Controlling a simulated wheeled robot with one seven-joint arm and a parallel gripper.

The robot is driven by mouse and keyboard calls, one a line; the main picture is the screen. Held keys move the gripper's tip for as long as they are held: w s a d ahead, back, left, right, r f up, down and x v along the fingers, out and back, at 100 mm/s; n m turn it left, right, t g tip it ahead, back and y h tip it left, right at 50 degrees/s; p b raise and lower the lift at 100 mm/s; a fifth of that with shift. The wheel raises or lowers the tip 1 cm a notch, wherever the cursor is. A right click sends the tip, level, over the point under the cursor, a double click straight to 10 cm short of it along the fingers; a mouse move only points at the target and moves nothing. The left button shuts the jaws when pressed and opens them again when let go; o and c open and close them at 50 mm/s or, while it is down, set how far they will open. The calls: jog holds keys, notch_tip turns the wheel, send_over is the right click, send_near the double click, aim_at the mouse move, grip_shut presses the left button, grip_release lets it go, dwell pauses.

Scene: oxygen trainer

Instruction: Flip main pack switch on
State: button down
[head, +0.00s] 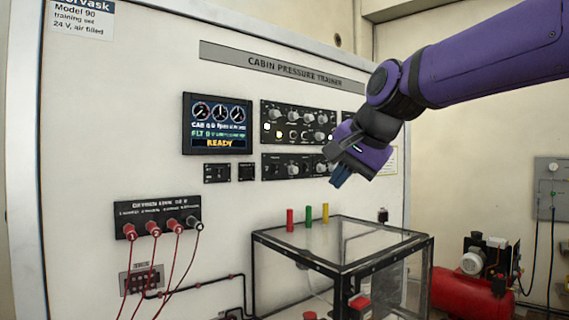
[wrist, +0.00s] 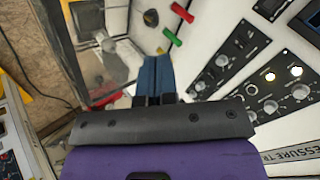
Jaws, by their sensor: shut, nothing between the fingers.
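The cabin pressure trainer panel (head: 225,75) stands upright. It carries an upper control strip (head: 298,124) and a lower control strip (head: 285,167) with knobs and small controls. Two small dark plates (head: 217,173) sit left of the lower strip. I cannot tell which control is the main pack switch, or its position. My gripper (head: 341,180) is shut and empty, in front of the lower strip's right end, which it partly hides. In the wrist view its blue fingers (wrist: 154,75) are together, with the control strips (wrist: 220,68) to their right, apart from them.
A display (head: 217,124) reads READY. Red hoses hang from a connector block (head: 157,214). A red compressor (head: 470,290) stands right.

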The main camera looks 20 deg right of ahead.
jog(key=w+r+m+t+y, duration=0.1)
jog(key=w+r+m, duration=0.4)
jog(key=w+r, duration=0.3)
jog(key=shift+w+a+t, duration=0.2)
jog(key=shift+w+t, duration=0.1)
jog(key=shift+w, duration=0.35)
send_near(277, 169)
jog(key=x, duration=0.6)
jog(key=shift+s+d+f, duration=0.1)
jog(key=shift+s+f, duration=0.15)
jog(key=shift+f, duration=0.1)
jog(key=shift+w, duration=0.45)
jog(key=shift+r, duration=0.1)
